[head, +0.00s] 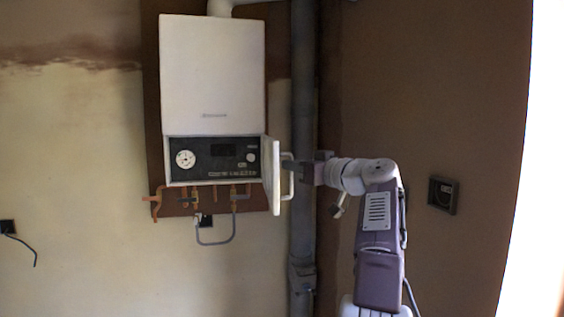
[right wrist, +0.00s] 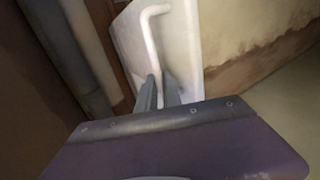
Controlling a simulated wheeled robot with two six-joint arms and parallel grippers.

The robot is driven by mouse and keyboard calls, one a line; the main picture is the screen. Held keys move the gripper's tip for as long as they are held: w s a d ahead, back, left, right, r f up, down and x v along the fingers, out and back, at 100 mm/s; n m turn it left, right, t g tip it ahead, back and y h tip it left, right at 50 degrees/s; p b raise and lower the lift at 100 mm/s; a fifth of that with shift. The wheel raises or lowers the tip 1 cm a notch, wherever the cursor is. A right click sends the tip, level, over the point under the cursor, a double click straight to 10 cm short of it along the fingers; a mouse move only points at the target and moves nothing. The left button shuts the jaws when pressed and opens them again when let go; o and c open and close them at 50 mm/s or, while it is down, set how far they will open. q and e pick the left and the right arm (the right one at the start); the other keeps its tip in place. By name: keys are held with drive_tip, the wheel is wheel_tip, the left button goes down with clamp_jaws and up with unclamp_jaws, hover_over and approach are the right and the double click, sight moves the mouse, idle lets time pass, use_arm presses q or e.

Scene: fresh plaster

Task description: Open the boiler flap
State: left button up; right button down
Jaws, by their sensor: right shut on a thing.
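The white boiler (head: 213,75) hangs on the wall in the head view. Its flap (head: 271,175) is swung out from the lower right side, seen nearly edge-on, and the dark control panel (head: 215,158) behind it is exposed. The flap carries a white bar handle (head: 290,178). My right gripper (head: 295,170) comes from the right and is shut on the handle. In the right wrist view the fingers (right wrist: 158,92) close at the lower part of the handle (right wrist: 150,40), against the white flap (right wrist: 185,45). My left gripper is not in view.
A grey vertical pipe (head: 303,110) runs on the wall just right of the boiler, behind my right gripper. Copper pipes and valves (head: 185,197) sit below the boiler. A dark socket (head: 442,195) is on the right wall.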

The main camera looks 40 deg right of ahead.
drive_tip(key=shift+d+f+y, duration=0.3)
drive_tip(key=shift+f, duration=0.15)
drive_tip(key=c, duration=1.5)
unclamp_jaws()
drive_tip(key=s+b, duration=0.2)
drive_tip(key=s, duration=0.7)
drive_tip(key=shift+r, duration=0.1)
